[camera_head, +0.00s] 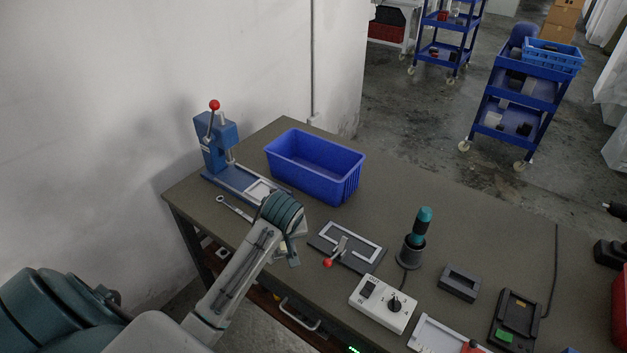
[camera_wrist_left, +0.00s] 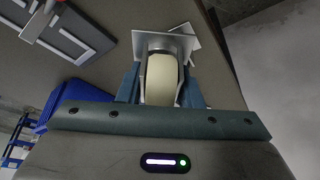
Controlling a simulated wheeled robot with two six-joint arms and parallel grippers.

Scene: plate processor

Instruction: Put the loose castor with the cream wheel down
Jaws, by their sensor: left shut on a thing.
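My left gripper (camera_wrist_left: 162,92) is shut on the loose castor, with a finger on each side of its cream wheel (camera_wrist_left: 161,78). The castor's grey metal fork and plate (camera_wrist_left: 172,42) show beyond the wheel in the left wrist view. In the head view my left gripper (camera_head: 292,250) is over the left part of the workbench (camera_head: 385,165), between the blue press and the flat fixture with the red-knobbed lever. The castor is mostly hidden there by the wrist. I cannot tell whether it touches the bench top. My right gripper is not in view.
A blue bin (camera_head: 345,185) and a blue press (camera_head: 215,150) stand behind the gripper. A wrench (camera_head: 234,208) lies left of it. The fixture (camera_head: 362,252), a white control box (camera_head: 383,304) and a teal-handled tool (camera_head: 422,222) are to the right. Bare bench lies behind the tool.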

